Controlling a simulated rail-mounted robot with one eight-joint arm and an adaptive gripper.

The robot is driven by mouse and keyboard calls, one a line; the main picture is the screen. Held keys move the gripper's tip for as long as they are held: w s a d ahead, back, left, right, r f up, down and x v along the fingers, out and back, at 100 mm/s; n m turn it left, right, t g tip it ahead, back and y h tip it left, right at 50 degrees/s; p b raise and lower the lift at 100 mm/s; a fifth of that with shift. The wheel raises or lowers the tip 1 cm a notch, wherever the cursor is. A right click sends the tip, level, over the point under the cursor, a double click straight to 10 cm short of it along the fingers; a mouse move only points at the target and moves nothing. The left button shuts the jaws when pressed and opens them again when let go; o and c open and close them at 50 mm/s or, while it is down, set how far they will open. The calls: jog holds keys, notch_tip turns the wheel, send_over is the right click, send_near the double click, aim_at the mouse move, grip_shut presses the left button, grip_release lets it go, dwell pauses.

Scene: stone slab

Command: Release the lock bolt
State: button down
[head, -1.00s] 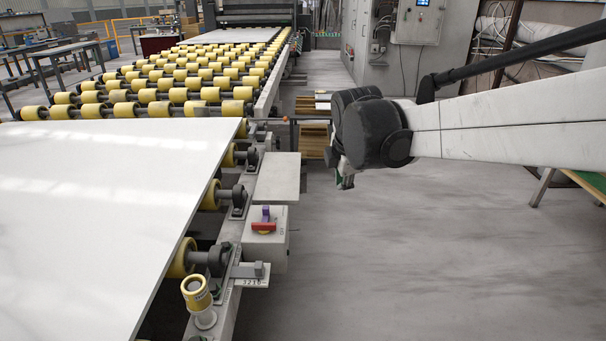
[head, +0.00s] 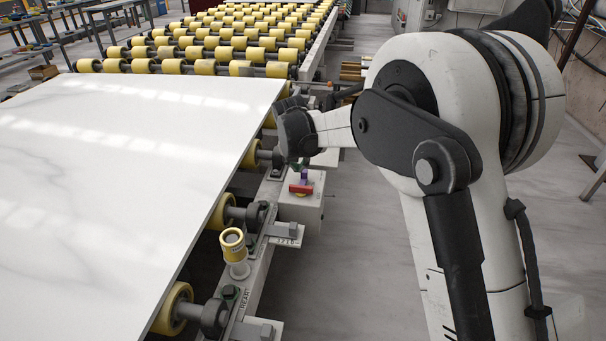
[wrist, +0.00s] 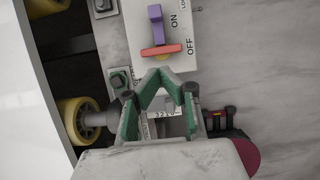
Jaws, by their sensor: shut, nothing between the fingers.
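A pale switch box (head: 305,208) is fixed to the conveyor's side rail. In the wrist view its face (wrist: 135,38) is marked ON and OFF. On it are a purple lever (wrist: 156,25) and an orange-red crossbar (wrist: 160,50); the head view shows both the purple part (head: 304,175) and the red bar (head: 301,189). I cannot tell for sure which part is the lock bolt. My gripper (wrist: 160,76), with green-padded fingers, is shut and empty just below the crossbar in the wrist picture. In the head view my wrist largely hides it, above the box.
A large white slab (head: 130,150) lies on yellow rollers (head: 205,66) to the left of the box. The floor (head: 365,260) to the right is open.

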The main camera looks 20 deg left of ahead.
aim_at(301, 185)
jog(key=b+x, duration=0.1)
jog(key=x, duration=0.9)
jog(key=w, duration=0.3)
jog(key=shift+a+f+b, duration=0.1)
jog(key=shift+a+b, duration=0.1)
jog(key=shift+b, duration=0.1)
jog(key=shift+w+a, duration=0.1)
jog(key=shift+w, duration=0.35)
